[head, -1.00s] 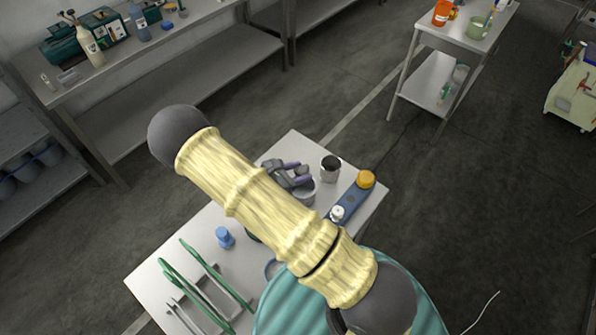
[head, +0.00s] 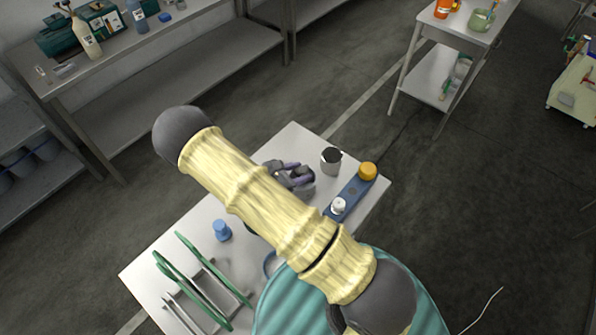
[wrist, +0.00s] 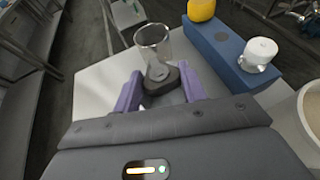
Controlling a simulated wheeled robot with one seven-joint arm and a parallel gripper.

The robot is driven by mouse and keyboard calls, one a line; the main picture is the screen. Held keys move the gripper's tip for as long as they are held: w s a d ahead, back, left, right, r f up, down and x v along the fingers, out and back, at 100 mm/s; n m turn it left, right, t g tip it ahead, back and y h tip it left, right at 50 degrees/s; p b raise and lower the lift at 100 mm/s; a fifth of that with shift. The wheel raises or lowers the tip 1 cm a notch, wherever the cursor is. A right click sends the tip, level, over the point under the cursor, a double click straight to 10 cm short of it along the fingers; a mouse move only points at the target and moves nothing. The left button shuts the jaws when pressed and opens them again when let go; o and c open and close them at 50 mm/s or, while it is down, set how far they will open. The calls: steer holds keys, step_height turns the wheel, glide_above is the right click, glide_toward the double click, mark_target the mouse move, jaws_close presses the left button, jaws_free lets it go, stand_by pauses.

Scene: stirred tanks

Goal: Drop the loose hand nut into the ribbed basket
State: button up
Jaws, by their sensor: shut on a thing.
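My gripper (head: 304,175) is above the white table, its purple fingers partly covered by my pale ribbed arm. In the wrist view the fingers (wrist: 162,86) are closed on a dark grey, rounded piece, which I take to be the hand nut (wrist: 164,80). A clear beaker (wrist: 153,42) stands just beyond it. A cream round container (wrist: 312,108) is cut off at the right edge of the wrist view, right of my gripper. It may be the ribbed basket; I cannot make out ribs on it. In the head view my arm hides that area.
A blue bar (head: 352,193) with an orange knob (head: 368,171) and a white knob (head: 338,205) lies right of my gripper. A blue stub (head: 222,230) and a green-handled rack (head: 205,285) are at left. A cup-like vessel (head: 331,160) stands near the back edge.

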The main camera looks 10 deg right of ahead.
steer(key=o, duration=1.1)
steer(key=shift+c, duration=0.2)
steer(key=b+v, duration=0.5)
steer(key=v, duration=1.2)
steer(key=shift+a, duration=0.15)
steer(key=shift+r, duration=0.15)
